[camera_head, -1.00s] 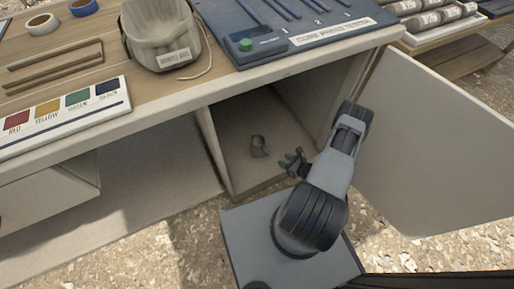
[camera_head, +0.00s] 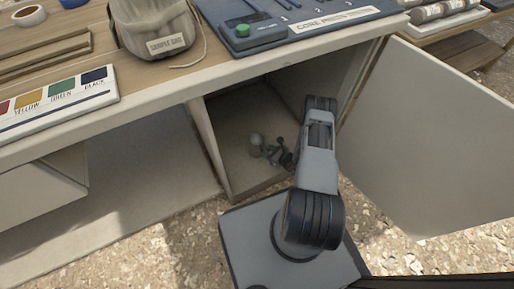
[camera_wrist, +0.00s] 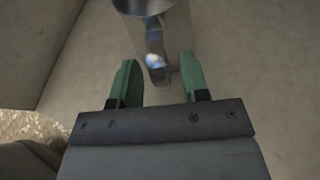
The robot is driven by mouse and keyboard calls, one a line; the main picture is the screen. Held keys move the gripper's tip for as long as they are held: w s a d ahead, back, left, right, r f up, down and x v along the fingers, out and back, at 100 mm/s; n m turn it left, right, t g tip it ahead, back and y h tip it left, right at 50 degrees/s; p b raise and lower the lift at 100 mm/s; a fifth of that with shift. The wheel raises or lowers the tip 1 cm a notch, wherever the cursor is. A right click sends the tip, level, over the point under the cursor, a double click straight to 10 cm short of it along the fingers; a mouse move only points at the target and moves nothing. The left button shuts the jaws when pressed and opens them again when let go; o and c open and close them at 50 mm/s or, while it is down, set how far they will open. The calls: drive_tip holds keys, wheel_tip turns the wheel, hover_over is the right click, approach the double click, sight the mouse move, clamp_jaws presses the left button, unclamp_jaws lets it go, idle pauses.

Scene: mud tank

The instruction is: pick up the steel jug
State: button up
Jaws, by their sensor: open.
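The steel jug (camera_wrist: 176,32) stands upright on the cupboard floor, at the top middle of the wrist view, with its handle (camera_wrist: 155,50) facing my gripper. My gripper (camera_wrist: 158,72) is open. Its green fingers lie either side of the handle in that view, the right one overlapping the jug's lower edge; I cannot tell whether they touch it. In the head view the jug (camera_head: 256,139) is small and partly hidden behind my gripper (camera_head: 268,150), which is inside the open cupboard.
The cupboard's side wall (camera_head: 203,143) is left of my gripper. The open door (camera_head: 425,140) stands to the right of my arm. The bench top above holds a sample bag (camera_head: 155,28), a core press tester (camera_head: 290,22) and a colour strip (camera_head: 60,103).

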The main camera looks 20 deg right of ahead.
drive_tip(key=shift+c, duration=0.3)
clamp_jaws()
idle(0.3)
